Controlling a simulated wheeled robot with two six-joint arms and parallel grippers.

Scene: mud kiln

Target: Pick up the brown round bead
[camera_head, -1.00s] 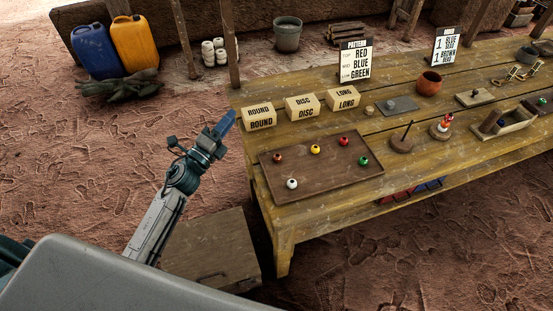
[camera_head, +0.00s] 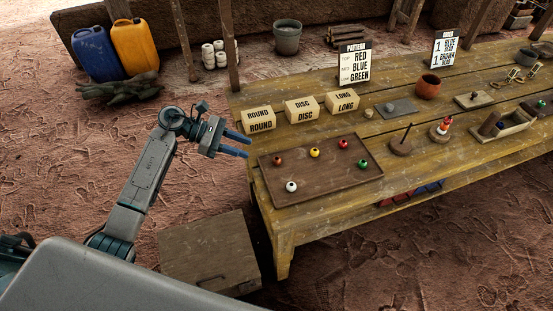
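A brown tray (camera_head: 325,178) on the wooden table holds several small round beads. A reddish-brown bead (camera_head: 278,160) lies near its left edge; I cannot tell for certain whether it is brown or red. A yellow bead (camera_head: 315,152), a red bead (camera_head: 343,144), a green bead (camera_head: 362,163) and a white bead (camera_head: 291,187) lie apart from it. My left gripper (camera_head: 246,147) is open and empty, its two blue fingers apart, just left of the tray and pointing toward the reddish-brown bead. My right gripper is not in view.
Blocks labelled ROUND (camera_head: 260,121), DISC (camera_head: 301,110) and LONG (camera_head: 342,103) stand behind the tray. A wooden peg stand (camera_head: 401,147) is to its right. A pattern sign (camera_head: 355,64) stands farther back. A wooden crate (camera_head: 209,252) sits on the ground below my arm.

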